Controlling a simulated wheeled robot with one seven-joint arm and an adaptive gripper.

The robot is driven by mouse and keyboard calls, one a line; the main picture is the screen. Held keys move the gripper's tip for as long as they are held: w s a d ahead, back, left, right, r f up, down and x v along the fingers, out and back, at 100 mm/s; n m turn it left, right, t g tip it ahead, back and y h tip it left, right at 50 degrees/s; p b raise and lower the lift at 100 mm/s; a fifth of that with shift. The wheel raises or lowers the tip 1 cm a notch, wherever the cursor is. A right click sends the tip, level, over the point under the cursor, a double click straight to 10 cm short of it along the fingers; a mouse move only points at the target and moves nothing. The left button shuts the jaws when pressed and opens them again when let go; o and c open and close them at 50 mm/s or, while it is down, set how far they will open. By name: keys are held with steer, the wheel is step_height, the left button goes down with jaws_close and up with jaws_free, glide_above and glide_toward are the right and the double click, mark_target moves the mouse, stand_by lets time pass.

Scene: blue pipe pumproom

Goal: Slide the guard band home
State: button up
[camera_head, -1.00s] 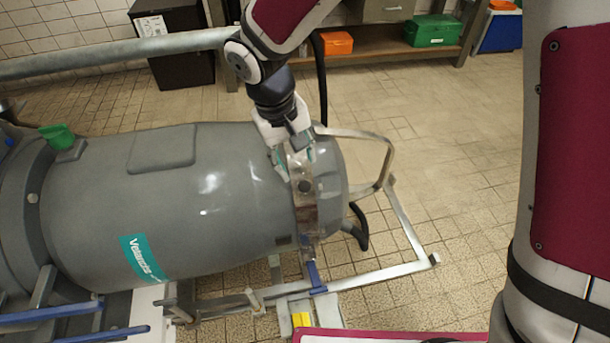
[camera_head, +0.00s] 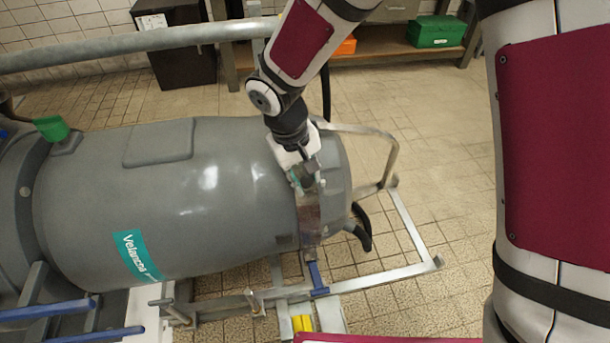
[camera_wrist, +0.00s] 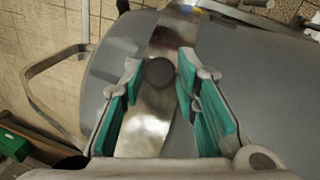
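The guard band (camera_head: 310,215) is a shiny metal strip wrapped around the right end of the grey motor body (camera_head: 165,195). In the wrist view the band (camera_wrist: 146,130) runs up the middle and bears a round dark knob (camera_wrist: 160,72). My gripper (camera_head: 307,184) is over the band's upper part in the head view and hides the knob there. In the wrist view my gripper (camera_wrist: 159,75) is open, with teal-padded fingers on both sides of the knob. Gaps show between the knob and each fingertip.
A bent metal bar (camera_head: 390,150) loops off the motor's right end, with a black hose (camera_head: 362,228) below it. A metal frame (camera_head: 412,225) lies under the motor. A long grey pipe (camera_head: 120,47) crosses behind. Tiled floor (camera_head: 440,190) is open to the right.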

jaws_close()
steer(key=shift+s+a, duration=0.35)
steer(key=shift+a, duration=0.8)
steer(key=shift+s+a, duration=0.3)
steer(key=shift+a, duration=0.8)
steer(key=shift+s+a, duration=0.35)
steer(key=shift+a, duration=0.8)
steer(key=o, duration=0.7)
jaws_free()
steer(key=shift+a, duration=0.1)
steer(key=shift+c, duration=0.2)
steer(key=shift+r, duration=0.2)
steer(key=v, duration=1.1)
steer(key=shift+r, duration=0.3)
